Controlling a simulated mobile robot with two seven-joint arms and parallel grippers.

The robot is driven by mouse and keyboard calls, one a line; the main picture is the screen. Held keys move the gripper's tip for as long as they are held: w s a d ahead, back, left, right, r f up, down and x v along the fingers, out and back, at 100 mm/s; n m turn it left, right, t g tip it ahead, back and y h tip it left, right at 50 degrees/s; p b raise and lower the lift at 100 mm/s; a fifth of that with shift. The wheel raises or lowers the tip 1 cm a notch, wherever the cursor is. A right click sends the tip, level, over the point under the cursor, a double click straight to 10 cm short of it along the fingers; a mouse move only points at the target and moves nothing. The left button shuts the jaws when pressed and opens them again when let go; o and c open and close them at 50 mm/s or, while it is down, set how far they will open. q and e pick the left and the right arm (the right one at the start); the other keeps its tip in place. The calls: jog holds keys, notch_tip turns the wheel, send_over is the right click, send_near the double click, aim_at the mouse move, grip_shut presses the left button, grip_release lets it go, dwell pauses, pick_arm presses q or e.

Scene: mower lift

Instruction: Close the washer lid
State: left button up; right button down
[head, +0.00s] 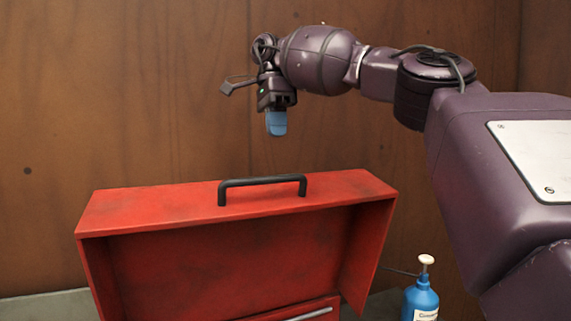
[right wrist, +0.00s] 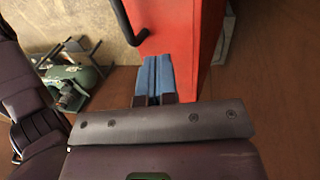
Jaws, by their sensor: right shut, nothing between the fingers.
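The red lid (head: 230,250) stands raised, its hollow inner side facing me in the head view. A black handle (head: 262,180) is on its upper face. My right gripper (head: 276,123) hangs fingers down above and apparently behind the lid's top edge, apart from the handle. Its blue fingers (right wrist: 153,78) are shut together with nothing between them. In the right wrist view, the red lid (right wrist: 190,35) lies just beyond the fingertips, with the black handle (right wrist: 130,25) to their upper left. I cannot tell whether the fingertips touch the lid. My left gripper is not in view.
A blue bottle with a pale cap (head: 421,295) stands right of the lid. A red part with a metal bar (head: 310,314) shows below the lid. A brown wooden wall (head: 120,90) is behind. A green machine (right wrist: 80,75) is at left in the right wrist view.

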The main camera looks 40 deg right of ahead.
send_near(286, 194)
jog(key=shift+w+d+f, duration=0.15)
jog(key=shift+w+f, duration=0.6)
jog(key=shift+f, duration=0.2)
jog(key=shift+s+f, duration=0.4)
jog(key=shift+s, duration=0.3)
jog(key=shift+s+a+f, duration=0.15)
jog(key=shift+s+a, duration=0.15)
jog(key=shift+s, duration=0.4)
jog(key=shift+s+a+f, duration=0.15)
jog(key=shift+s+f, duration=0.05)
jog(key=shift+s, duration=0.15)
jog(key=shift+f, duration=0.15)
